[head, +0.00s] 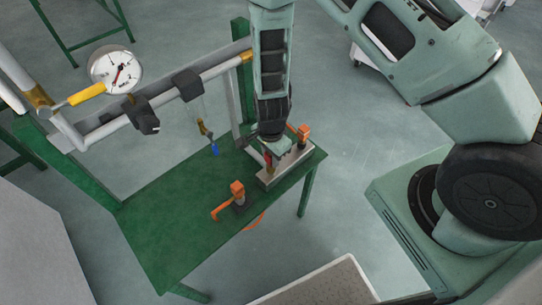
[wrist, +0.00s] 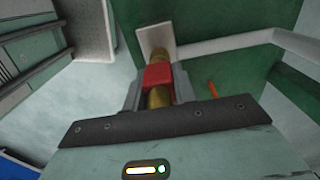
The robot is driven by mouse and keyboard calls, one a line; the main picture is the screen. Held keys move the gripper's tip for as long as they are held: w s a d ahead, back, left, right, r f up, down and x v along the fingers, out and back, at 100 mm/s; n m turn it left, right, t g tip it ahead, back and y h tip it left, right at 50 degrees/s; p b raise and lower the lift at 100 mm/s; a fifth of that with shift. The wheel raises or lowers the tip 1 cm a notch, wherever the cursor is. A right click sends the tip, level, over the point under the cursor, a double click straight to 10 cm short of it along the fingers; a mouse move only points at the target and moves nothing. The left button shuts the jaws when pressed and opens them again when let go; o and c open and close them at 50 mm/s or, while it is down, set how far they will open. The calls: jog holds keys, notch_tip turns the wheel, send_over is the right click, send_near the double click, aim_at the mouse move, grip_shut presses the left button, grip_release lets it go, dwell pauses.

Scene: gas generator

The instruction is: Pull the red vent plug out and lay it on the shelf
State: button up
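The red vent plug (wrist: 158,75) is a red block on a brass stem, between my gripper's two fingers in the wrist view. My gripper (wrist: 159,80) appears shut on it, with a finger against each side. The brass beyond the red part reaches toward a pale metal block (wrist: 156,38); I cannot tell whether it is still seated. In the head view my gripper (head: 270,153) points down over the metal block (head: 290,165) at the right end of the green shelf (head: 165,210). A little red of the plug (head: 268,160) shows below it.
An orange-handled valve (head: 237,190) stands left of the metal block, and another orange fitting (head: 304,132) is at its far end. The shelf's left part is clear.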

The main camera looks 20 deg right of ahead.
grip_shut()
jog(key=shift+r, duration=0.1)
jog(key=shift+r+p, duration=2)
jog(key=shift+r, duration=0.3)
jog(key=shift+r, duration=0.15)
jog(key=shift+r+p, duration=1.35)
jog(key=shift+r, duration=0.1)
